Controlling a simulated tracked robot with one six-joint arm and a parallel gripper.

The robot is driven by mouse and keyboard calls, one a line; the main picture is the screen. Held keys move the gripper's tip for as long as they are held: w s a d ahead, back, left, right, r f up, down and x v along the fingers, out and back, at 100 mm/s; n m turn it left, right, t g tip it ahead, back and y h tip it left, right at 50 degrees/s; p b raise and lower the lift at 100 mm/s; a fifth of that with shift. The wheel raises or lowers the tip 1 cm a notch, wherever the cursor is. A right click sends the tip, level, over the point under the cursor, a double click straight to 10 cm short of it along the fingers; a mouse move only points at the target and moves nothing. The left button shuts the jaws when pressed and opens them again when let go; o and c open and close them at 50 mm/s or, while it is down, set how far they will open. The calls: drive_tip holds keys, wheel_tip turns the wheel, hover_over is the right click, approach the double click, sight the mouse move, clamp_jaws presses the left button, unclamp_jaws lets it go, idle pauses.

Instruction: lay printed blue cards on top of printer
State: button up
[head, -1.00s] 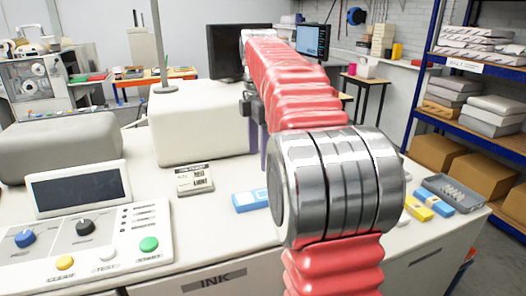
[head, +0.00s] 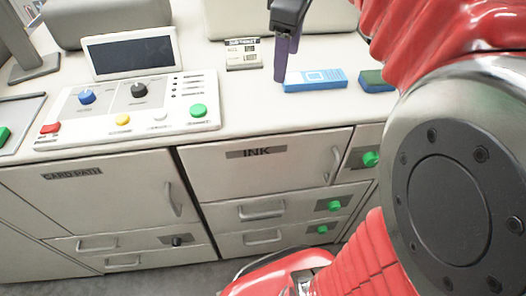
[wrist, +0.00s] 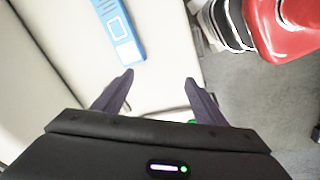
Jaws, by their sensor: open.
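A flat blue stack with a pale printed face, which looks like the blue cards (head: 315,80), lies on the white top of the printer-like machine (head: 245,112), near its front edge. In the wrist view the blue cards (wrist: 118,28) lie beyond the fingertips, up and left of the gap. My gripper (head: 283,74) is over the machine top, by the left end of the cards in the head view. In the wrist view my gripper (wrist: 160,78) has its two dark fingers apart with nothing between them.
A control panel (head: 130,108) with coloured knobs and a dark screen (head: 131,54) stands to the left. Drawers (head: 265,209) line the front.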

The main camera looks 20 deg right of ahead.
drive_tip(key=s+a+f+m+t, duration=0.3)
drive_tip(key=s+a+f+m, duration=0.6)
drive_tip(key=s, duration=0.5)
wheel_tip(320, 180, down, 4)
drive_tip(key=shift+a+r+y, duration=0.15)
drive_tip(key=shift+a+y, duration=0.15)
drive_tip(key=shift+a, duration=0.9)
drive_tip(key=shift+s, duration=0.1)
